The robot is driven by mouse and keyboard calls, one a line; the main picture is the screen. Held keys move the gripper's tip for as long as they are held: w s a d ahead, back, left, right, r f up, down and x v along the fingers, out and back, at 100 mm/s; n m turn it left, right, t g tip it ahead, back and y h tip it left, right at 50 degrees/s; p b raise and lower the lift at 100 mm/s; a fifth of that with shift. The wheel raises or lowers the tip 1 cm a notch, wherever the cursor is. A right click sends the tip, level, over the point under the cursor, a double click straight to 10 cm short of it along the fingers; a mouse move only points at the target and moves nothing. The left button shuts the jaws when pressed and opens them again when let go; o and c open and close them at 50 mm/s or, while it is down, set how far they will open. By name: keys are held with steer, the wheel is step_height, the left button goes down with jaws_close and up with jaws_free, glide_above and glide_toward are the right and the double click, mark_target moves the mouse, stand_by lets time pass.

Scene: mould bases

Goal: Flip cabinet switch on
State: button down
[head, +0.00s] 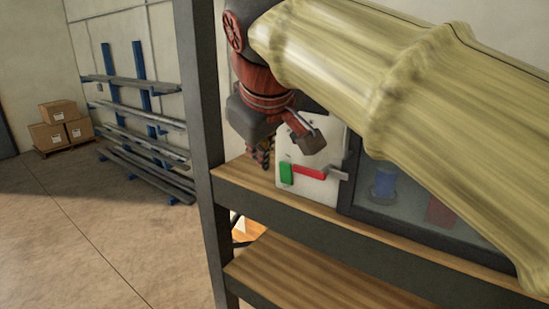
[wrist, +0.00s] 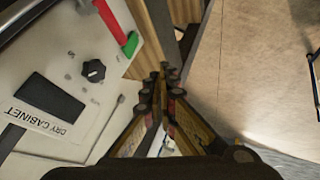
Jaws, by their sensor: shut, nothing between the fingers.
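The cabinet's white front panel (head: 322,148) stands on the wooden shelf, partly hidden behind my arm. On it are a red bar (head: 309,172) and a green piece (head: 286,173). In the wrist view the panel (wrist: 50,60) reads "DRY CABINET" and bears a black rotary knob (wrist: 93,70), a dark rectangle (wrist: 48,97) and the red bar (wrist: 112,18) ending in green (wrist: 130,43). Which part is the switch, and its state, I cannot tell. My gripper (head: 265,163) points down just left of the green piece. In the wrist view its fingers (wrist: 165,72) are shut and empty, apart from the knob.
The cabinet's glass door (head: 410,195) is at the right, with blue and red items behind it. A dark shelf post (head: 200,120) stands left of my gripper. A rack of metal bars (head: 140,125) and cardboard boxes (head: 60,125) are farther back. The floor (head: 90,230) at left is clear.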

mark_target(279, 164)
steer(key=shift+s+d+r, duration=0.25)
steer(key=shift+s+d, duration=0.05)
steer(key=shift+d, duration=0.3)
steer(key=w+f+p, duration=0.1)
steer(key=w+f, duration=0.1)
steer(key=w, duration=0.1)
steer(key=w+d+f+p, duration=0.1)
steer(key=w+f, duration=0.1)
steer(key=w, duration=0.1)
steer(key=w+d+f, duration=0.1)
steer(key=w+f, duration=0.2)
steer(key=shift+w+d+p, duration=0.1)
steer(key=shift+d+p, duration=0.05)
steer(key=shift+p, duration=0.25)
steer(key=shift+w, duration=0.1)
